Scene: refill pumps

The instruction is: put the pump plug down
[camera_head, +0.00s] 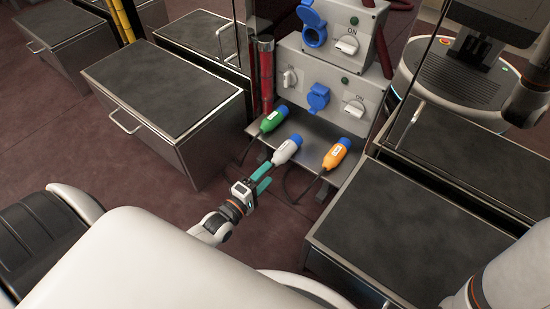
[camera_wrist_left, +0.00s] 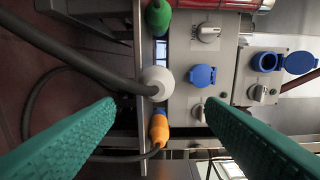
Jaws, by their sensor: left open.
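Three pump plugs lie on a metal shelf (camera_head: 312,150) below the socket panel: a green one (camera_head: 273,119), a white one (camera_head: 286,150) and an orange one (camera_head: 336,154), each with a blue end. My left gripper (camera_head: 263,178) has teal fingers and is open and empty, just short of the white plug. In the left wrist view the white plug (camera_wrist_left: 157,83) shows between the open fingers (camera_wrist_left: 160,130), with its dark cable crossing the left side. My right gripper is not in view.
The grey socket panel (camera_head: 320,87) has blue socket covers (camera_head: 318,97) and switches, and stands right behind the shelf. Dark-topped metal cabinets stand to the left (camera_head: 165,90) and right (camera_head: 420,210). Dark cables hang from the shelf front.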

